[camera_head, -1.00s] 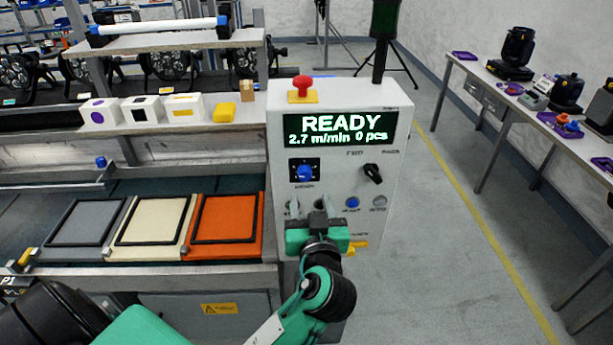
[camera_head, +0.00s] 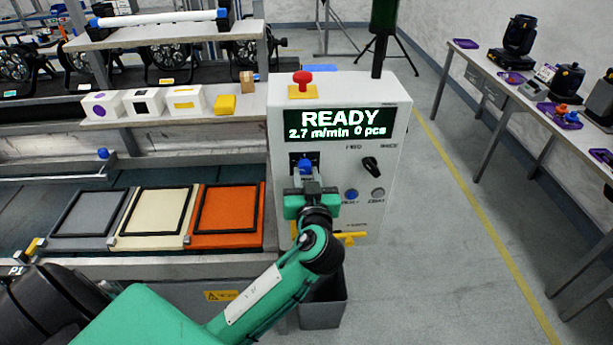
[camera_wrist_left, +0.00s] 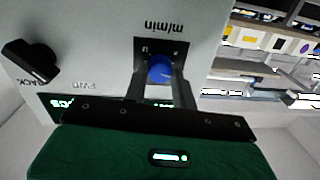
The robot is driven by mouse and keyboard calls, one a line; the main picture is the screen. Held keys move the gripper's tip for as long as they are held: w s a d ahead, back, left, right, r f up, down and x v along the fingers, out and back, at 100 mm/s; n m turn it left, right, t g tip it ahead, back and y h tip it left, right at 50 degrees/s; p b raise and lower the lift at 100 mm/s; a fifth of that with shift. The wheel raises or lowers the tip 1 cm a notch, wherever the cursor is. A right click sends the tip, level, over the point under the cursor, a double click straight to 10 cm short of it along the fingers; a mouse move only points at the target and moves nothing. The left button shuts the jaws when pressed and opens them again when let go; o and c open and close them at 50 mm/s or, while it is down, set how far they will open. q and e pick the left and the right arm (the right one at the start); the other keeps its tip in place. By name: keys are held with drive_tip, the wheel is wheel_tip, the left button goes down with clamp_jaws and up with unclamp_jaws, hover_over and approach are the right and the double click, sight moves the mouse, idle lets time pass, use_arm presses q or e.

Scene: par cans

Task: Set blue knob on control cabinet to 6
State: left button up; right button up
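The control cabinet (camera_head: 393,140) is a white box with a display (camera_head: 337,124) reading READY, 2.7 m/min, 0 pcs. The blue knob (camera_head: 305,166) sits on a dark plate below the display's left part; it also shows in the left wrist view (camera_wrist_left: 160,69). My left gripper (camera_head: 307,179) is in front of the cabinet, just below the knob in the head view. In the wrist view its fingers (camera_wrist_left: 160,92) are apart, one on each side of the knob; I cannot tell whether they touch it. My right gripper is not in view.
A black knob (camera_head: 371,167), a blue button (camera_head: 351,194) and a red emergency button (camera_head: 302,78) are on the cabinet. Grey, cream and orange framed panels (camera_head: 228,211) lie to the left. A grey bin (camera_head: 325,305) stands below. The floor to the right is clear.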

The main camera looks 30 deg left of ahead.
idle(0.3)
use_arm(q)
drive_tip(key=m, duration=0.6)
drive_tip(key=shift+r+m+p, duration=0.1)
drive_tip(key=shift+m+p, duration=0.3)
drive_tip(key=m+p, duration=0.1)
drive_tip(key=m, duration=0.3)
drive_tip(key=shift+t+p, duration=0.3)
drive_tip(key=shift+p, duration=0.05)
drive_tip(key=shift+m+p, duration=0.8)
drive_tip(key=shift+m, duration=1.5)
drive_tip(key=o, duration=1)
